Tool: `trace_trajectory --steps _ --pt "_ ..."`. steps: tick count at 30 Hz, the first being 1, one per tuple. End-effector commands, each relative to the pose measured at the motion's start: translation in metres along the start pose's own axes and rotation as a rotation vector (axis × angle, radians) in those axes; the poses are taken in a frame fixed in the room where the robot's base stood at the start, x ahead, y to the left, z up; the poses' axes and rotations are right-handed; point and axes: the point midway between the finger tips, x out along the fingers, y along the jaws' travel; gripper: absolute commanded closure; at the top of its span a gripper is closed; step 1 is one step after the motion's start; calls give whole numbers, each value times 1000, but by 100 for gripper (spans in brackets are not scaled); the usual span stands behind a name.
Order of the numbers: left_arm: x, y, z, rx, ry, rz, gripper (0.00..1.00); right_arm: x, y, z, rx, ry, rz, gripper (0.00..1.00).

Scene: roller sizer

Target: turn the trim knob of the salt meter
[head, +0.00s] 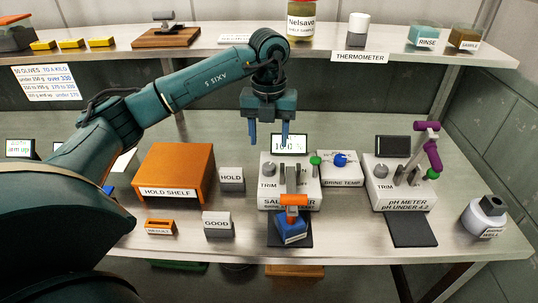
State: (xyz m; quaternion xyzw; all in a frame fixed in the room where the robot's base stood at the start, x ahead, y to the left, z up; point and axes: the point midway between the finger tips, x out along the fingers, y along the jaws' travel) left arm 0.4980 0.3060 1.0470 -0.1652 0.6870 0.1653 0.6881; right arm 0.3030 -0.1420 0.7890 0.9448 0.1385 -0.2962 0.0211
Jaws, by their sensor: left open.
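The salt meter (306,196) is a white box on the steel bench, right of centre, with a lit display (290,144) behind it. Its trim knob (270,169) is a small grey knob on the top left, above the printed word TRIM. My left gripper (268,138) points down, open and empty, with its two blue fingers apart, just above and behind the knob in the picture. I cannot tell the exact height gap; no contact with the knob shows. An orange part (293,200) and a blue block (292,229) partly hide the meter's front label. My right gripper is out of view.
A brine temp box (341,171) and a pH meter (400,196) with a purple upright part stand to the right. An orange hold shelf (175,171), a HOLD block (231,179) and a GOOD block (218,225) stand to the left. An upper shelf (225,50) runs behind.

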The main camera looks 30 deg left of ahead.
Motion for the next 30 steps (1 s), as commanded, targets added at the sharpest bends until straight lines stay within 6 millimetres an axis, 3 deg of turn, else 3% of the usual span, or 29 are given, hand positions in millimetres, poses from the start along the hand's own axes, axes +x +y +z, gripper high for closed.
trace_trajectory --steps 3,9,30 --pt "-23 -1 1 0 -3 -3 48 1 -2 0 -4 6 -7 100" --pt "-45 0 0 0 0 0 48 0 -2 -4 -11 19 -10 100" --pt "-49 0 0 0 1 0 48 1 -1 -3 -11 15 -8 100"
